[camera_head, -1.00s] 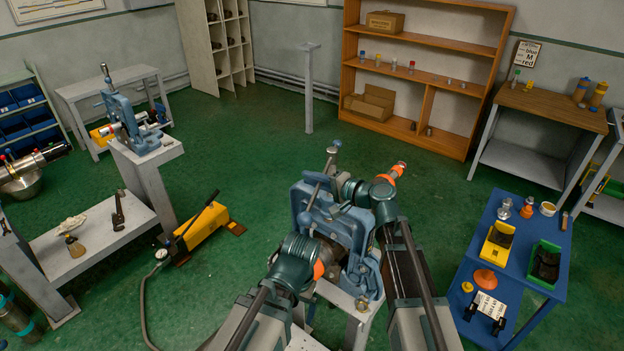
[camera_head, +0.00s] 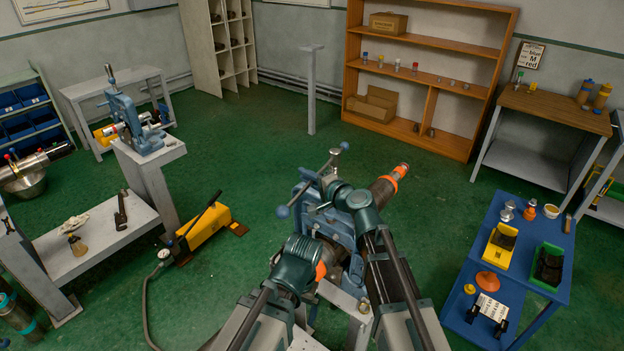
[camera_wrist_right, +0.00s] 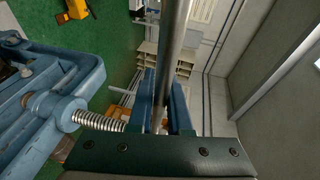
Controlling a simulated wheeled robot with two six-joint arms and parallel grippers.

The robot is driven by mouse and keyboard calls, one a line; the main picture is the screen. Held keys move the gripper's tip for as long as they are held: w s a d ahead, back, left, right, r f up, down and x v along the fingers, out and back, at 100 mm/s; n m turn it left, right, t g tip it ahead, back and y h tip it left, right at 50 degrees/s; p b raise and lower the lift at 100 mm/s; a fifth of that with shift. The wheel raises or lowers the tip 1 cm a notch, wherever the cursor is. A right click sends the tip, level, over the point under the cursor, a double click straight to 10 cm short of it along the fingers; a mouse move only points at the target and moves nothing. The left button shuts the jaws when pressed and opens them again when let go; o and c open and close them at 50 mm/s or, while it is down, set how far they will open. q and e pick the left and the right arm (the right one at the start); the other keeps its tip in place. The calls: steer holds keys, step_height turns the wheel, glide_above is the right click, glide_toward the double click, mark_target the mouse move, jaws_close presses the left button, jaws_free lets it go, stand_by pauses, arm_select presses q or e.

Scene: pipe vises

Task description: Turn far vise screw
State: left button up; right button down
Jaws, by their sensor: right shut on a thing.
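A blue pipe vise (camera_head: 338,226) stands right in front of me. A steel handle bar (camera_head: 308,184) with ball ends crosses the top of its screw and lies aslant. My right gripper (camera_head: 328,182) is at this bar; in the right wrist view its blue fingers (camera_wrist_right: 164,108) are shut on the steel bar (camera_wrist_right: 178,42). The threaded screw (camera_wrist_right: 98,121) shows left of the fingers there. A brown pipe (camera_head: 382,190) with orange bands passes through the vise. My left gripper (camera_head: 318,256) is by its near end; its jaws are hidden.
Another blue vise (camera_head: 127,122) stands on a grey pedestal at the left. A yellow hand pump (camera_head: 205,228) with a hose lies on the green floor. A blue cart (camera_head: 552,222) with trays stands at the right.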

steer(key=shift+w+a+m+t+h, duration=0.3)
steer(key=shift+w+m+t+h, duration=0.1)
steer(key=shift+h, duration=0.1)
steer(key=c, duration=0.8)
jaws_free()
steer(key=shift+c, duration=0.2)
steer(key=shift+s, duration=0.25)
